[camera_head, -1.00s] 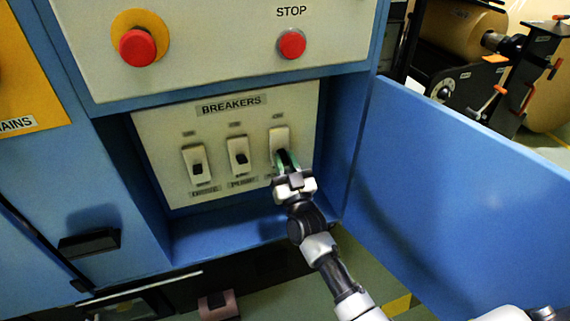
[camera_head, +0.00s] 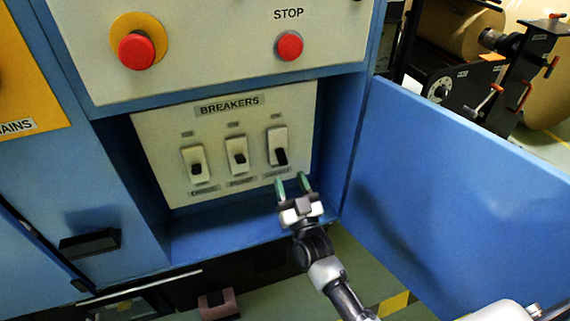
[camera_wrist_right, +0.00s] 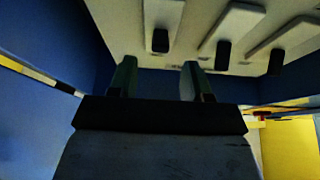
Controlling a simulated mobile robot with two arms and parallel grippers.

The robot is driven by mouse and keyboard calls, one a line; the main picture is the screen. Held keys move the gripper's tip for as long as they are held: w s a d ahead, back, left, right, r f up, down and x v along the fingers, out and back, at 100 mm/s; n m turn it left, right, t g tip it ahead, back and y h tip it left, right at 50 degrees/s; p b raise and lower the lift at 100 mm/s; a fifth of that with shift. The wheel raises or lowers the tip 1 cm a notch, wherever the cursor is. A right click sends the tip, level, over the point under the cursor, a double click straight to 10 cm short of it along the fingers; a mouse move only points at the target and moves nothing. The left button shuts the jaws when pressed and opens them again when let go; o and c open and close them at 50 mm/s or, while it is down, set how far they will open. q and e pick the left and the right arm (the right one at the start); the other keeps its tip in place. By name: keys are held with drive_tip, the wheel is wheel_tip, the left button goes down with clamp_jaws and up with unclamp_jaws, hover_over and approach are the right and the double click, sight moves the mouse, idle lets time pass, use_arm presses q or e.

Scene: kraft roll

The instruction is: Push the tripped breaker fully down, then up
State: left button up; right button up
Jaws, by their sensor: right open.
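Three breakers sit side by side on the pale panel under the BREAKERS label. The right breaker's dark lever (camera_head: 281,156) is low in its white housing. The middle breaker's lever (camera_head: 240,158) is near mid-height, and the left breaker's lever (camera_head: 197,168) is slightly below the middle of its housing. My right gripper (camera_head: 292,182) is open and empty, below the right breaker and apart from it. Its green fingers (camera_wrist_right: 158,68) also show in the right wrist view, with breaker levers beyond them. My left gripper is not in view.
The breakers sit in a blue recess with a ledge (camera_head: 225,228) below. An open blue door (camera_head: 450,190) stands to the right. Above are a red button on a yellow base (camera_head: 138,50) and a red STOP button (camera_head: 289,46).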

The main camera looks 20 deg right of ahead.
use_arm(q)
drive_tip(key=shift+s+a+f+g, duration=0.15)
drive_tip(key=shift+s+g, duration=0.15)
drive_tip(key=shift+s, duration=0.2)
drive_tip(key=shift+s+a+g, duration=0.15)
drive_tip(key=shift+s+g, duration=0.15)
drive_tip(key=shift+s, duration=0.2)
use_arm(e)
drive_tip(key=v, duration=0.5)
